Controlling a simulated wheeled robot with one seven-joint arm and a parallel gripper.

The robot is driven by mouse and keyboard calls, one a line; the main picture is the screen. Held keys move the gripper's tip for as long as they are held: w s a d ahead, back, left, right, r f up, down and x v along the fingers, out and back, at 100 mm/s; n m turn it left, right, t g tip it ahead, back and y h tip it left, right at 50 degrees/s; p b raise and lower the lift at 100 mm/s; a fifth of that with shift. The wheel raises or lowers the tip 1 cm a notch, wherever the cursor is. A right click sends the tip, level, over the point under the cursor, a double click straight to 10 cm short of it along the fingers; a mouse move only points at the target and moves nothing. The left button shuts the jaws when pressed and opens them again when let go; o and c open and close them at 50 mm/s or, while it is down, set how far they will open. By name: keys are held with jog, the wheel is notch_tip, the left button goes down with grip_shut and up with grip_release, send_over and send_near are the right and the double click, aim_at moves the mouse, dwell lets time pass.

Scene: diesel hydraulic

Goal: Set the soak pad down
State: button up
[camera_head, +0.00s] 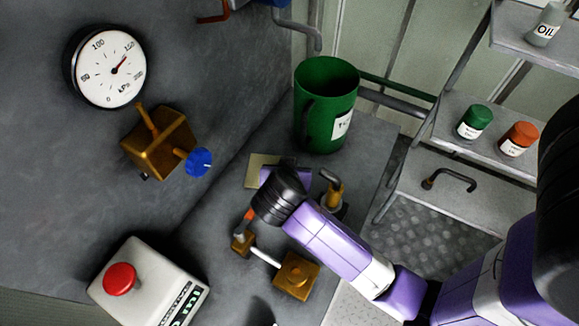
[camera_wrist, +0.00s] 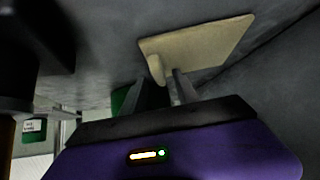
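The soak pad (camera_head: 262,160) is a flat beige rectangle, partly hidden behind my gripper in the head view. In the wrist view the pad (camera_wrist: 205,43) appears to lie against the grey bench surface, with a small upright tab (camera_wrist: 156,69) facing my gripper. My gripper (camera_wrist: 165,82) is close to the tab, its two fingers apart. The tab's end shows between the fingertips, with a gap visible beside it. In the head view the fingers are hidden by the purple gripper body.
A green bin (camera_head: 325,110) stands just behind the pad. A brass valve (camera_head: 334,195) and brass fittings with a pipe (camera_head: 297,275) are close to my arm. A gauge (camera_head: 108,68), a blue-knobbed brass block (camera_head: 158,143) and a red-button box (camera_head: 145,285) are at left. A shelf rack (camera_head: 455,185) is at right.

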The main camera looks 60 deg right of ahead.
jog(key=v, duration=1.1)
jog(key=shift+a+r, duration=0.1)
jog(key=shift+r, duration=0.05)
jog(key=w+a+r+n+t+y, duration=0.4)
jog(key=w+a+n+t, duration=0.4)
jog(key=w+n+t, duration=0.15)
jog(key=s+a+n+t+y, duration=0.1)
jog(key=s, duration=0.1)
jog(key=s+a+r+n+y, duration=0.1)
jog(key=s+a, duration=0.1)
jog(key=s, duration=0.1)
jog(key=s+a+r+n+t+y, duration=0.1)
jog(key=s+n+y, duration=0.1)
jog(key=s, duration=0.1)
jog(key=shift+a+t, duration=0.35)
jog(key=s+d+g, duration=0.1)
jog(key=s, duration=1.5)
jog(key=shift+s+d+f, duration=0.3)
jog(key=shift+f, duration=0.2)
